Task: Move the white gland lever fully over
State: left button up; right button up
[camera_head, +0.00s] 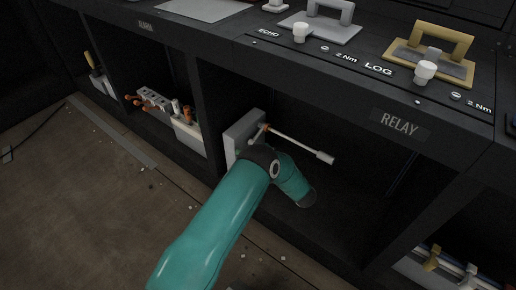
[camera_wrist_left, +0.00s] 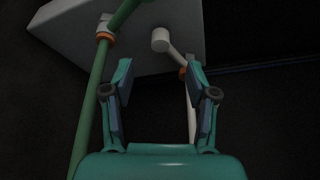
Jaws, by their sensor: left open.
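In the head view a pale box (camera_head: 243,135) stands in the compartment labelled RELAY. A white lever (camera_head: 297,144) with a thicker pale end sticks out from it to the right. My teal left arm reaches into this compartment; its gripper is hidden there. In the left wrist view my left gripper (camera_wrist_left: 160,75) is open and empty, facing the box (camera_wrist_left: 75,35). The white lever (camera_wrist_left: 191,120) shows just inside the right finger; I cannot tell whether they touch. A green lever (camera_wrist_left: 88,110) with an orange collar runs past the left finger. My right gripper is out of view.
The black bench top above carries a grey handle (camera_head: 325,25), a brass handle (camera_head: 435,55) and white knobs (camera_head: 425,72). A compartment to the left holds a white unit with orange parts (camera_head: 155,100). Dark dividers bound the bay, with free space right of the lever.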

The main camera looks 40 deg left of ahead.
pick_arm(q)
jog(key=shift+v, duration=2.25)
jog(key=s+d+f+n+t+h, duration=0.1)
jog(key=s+d+f+t+h, duration=0.1)
jog(key=s+d+f+h, duration=1)
jog(key=s+d+r+n+g+h, duration=0.1)
jog(key=s+d+n+g+h, duration=0.35)
jog(key=s, duration=0.35)
jog(key=s+d+r+n+g+h, duration=0.1)
jog(key=s+d+n+g+h, duration=0.25)
jog(key=s+d, duration=0.4)
notch_tip(320, 180, up, 37)
jog(key=s+a+n+p, duration=0.1)
jog(key=p, duration=3.6)
jog(key=shift+a+r+t+y, duration=0.25)
jog(key=shift+a+t+y, duration=0.05)
jog(key=shift+a+t, duration=0.1)
